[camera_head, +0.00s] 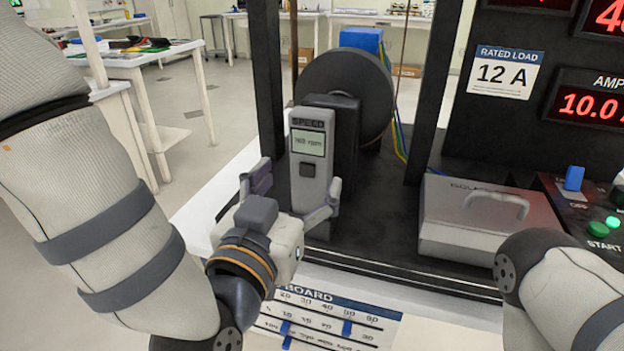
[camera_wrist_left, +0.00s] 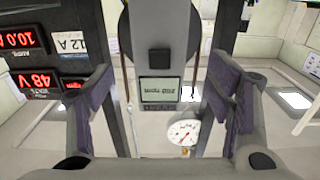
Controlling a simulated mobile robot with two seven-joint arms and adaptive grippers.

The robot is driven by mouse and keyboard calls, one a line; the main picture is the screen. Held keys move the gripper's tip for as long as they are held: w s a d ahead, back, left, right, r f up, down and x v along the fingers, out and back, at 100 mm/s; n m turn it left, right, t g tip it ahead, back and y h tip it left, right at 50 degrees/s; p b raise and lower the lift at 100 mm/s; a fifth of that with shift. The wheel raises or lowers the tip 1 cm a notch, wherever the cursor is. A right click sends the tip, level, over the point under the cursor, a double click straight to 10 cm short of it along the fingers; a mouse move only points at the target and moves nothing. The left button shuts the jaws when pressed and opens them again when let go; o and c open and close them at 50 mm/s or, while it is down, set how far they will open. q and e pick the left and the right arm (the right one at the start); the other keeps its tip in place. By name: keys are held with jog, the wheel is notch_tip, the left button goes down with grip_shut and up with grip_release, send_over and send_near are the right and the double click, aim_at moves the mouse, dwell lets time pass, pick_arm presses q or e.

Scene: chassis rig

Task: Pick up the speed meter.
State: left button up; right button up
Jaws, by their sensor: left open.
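The speed meter (camera_head: 309,185) is a grey upright handheld box with a small lit screen and a dark button. It stands in a dark holder in front of a big black wheel. In the left wrist view the speed meter (camera_wrist_left: 160,35) appears upside down, between the fingers. My left gripper (camera_head: 297,182) is open, with one finger on each side of the meter. In the left wrist view, gaps show between the meter and both purple-padded fingers of the left gripper (camera_wrist_left: 160,95). My right arm shows at the lower right, but its gripper is out of view.
The black wheel (camera_head: 345,85) stands between dark posts behind the meter. A grey metal box with a handle (camera_head: 485,222) sits to the right, beside a control panel with a START button (camera_head: 597,229). A board with blue sliders (camera_head: 330,312) lies in front.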

aim_at(307, 167)
pick_arm(q)
jog(key=x, duration=0.6)
jog(key=shift+w+d+r, duration=0.1)
jog(key=shift+w+r, duration=0.1)
jog(key=shift+w, duration=0.1)
jog(key=c, duration=1.4)
